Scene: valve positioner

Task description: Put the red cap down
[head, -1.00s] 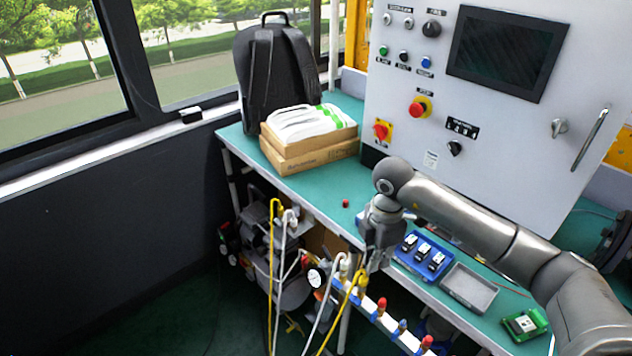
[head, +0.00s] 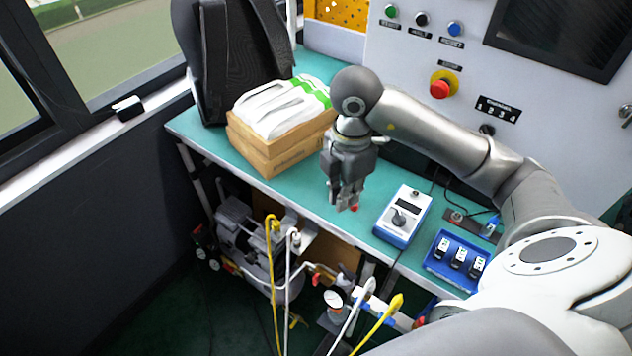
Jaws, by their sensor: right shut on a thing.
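The small red cap (head: 355,208) shows at the fingertips of my right gripper (head: 346,207), just above or on the green table top (head: 310,203); I cannot tell whether it touches the table. My right gripper points down and is shut on the cap, its fingers hiding part of it. My left gripper is not in view.
A blue-white meter (head: 403,215) and a blue tray (head: 455,262) lie to the right. Hoses and a gauge (head: 333,299) are below the front edge.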

